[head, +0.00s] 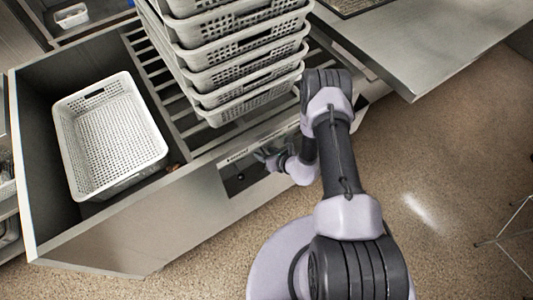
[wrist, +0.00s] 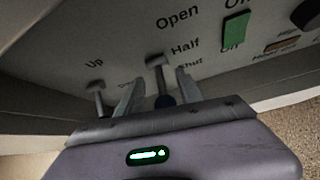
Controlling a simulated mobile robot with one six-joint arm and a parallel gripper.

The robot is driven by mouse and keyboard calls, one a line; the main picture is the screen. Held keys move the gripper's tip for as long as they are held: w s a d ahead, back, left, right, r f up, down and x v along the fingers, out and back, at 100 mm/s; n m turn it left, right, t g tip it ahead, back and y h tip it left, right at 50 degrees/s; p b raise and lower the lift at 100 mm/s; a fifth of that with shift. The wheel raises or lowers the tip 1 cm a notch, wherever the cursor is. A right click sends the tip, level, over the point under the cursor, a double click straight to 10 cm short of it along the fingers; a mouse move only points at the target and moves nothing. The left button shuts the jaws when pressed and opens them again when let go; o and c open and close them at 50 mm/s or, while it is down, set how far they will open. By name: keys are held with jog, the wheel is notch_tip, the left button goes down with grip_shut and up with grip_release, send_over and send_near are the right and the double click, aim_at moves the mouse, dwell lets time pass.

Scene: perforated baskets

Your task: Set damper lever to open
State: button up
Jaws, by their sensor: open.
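My gripper (wrist: 159,78) is open, with one finger on each side of this lever. I cannot tell whether either finger touches it. In the head view, my gripper (head: 262,157) is at the control panel (head: 235,180) on the front of the metal counter, and the lever is hidden there.
A second lever (wrist: 96,88) under Up is close left of my gripper. A green switch (wrist: 236,27) marked On and Off is to the right. Stacked baskets (head: 240,60) and a single basket (head: 110,135) are above the counter front. Open floor (head: 430,190) lies right.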

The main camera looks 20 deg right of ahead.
jog(key=p+v, duration=0.5)
jog(key=v, duration=1.2)
jog(key=shift+s, duration=0.2)
jog(key=shift+r, duration=0.1)
